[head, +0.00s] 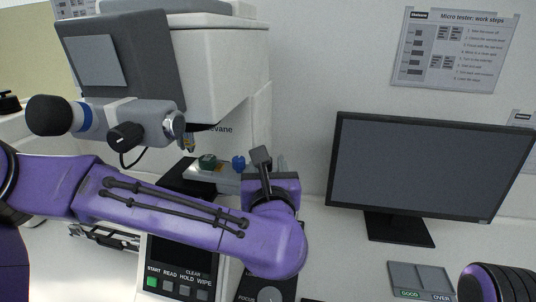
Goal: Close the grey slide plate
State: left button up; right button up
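A white hardness tester (222,62) stands at the left. A dark grey plate (160,72) with a lighter grey panel (94,61) is on the front of its head, tilted. I cannot tell which grey part is the slide plate. My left arm crosses in front of the tester. My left gripper (262,158) is beside the stage's right end, its fingers partly hidden; contact and opening cannot be told. My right gripper is out of view; only part of my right arm shows at bottom right.
A black monitor (428,168) stands at the right on the white table. A grey tray (418,277) marked GOOD and OVER lies before it. A keypad (180,285) is at the front. A microscope eyepiece (48,115) sticks out at left. White table is bare between tester and monitor.

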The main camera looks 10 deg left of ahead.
pick_arm(q)
jog(key=shift+w+a+r, duration=0.1)
jog(key=shift+w+a, duration=0.1)
jog(key=shift+w, duration=0.45)
jog(key=shift+c, duration=0.2)
